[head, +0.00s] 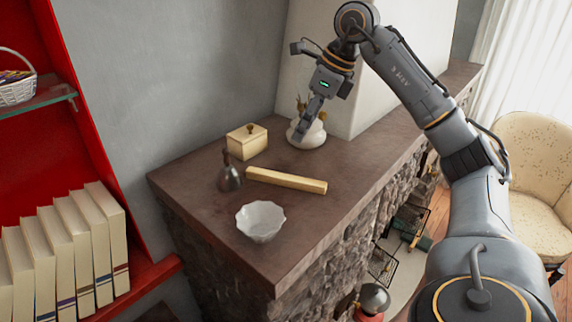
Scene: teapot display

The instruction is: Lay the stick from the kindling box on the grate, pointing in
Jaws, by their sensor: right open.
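A long pale wooden bar (286,180) lies on the dark stone mantel top (195,180); I cannot tell whether it is the stick. My right gripper (304,130) is open, reaching down in front of a white vase (317,137) at the back of the mantel, beyond the bar. It holds nothing that I can see. Below, at the fireplace opening, a black metal screen or grate part (381,264) shows; my right arm hides some of that area. I cannot make out a kindling box for certain. My left gripper is not in view.
On the mantel stand a lidded pale box (246,142), a dark metal bell (230,177) and a white scalloped bowl (261,222). A red shelf with books (75,245) is at left. A cream armchair (532,180) stands at right. The mantel's front right is clear.

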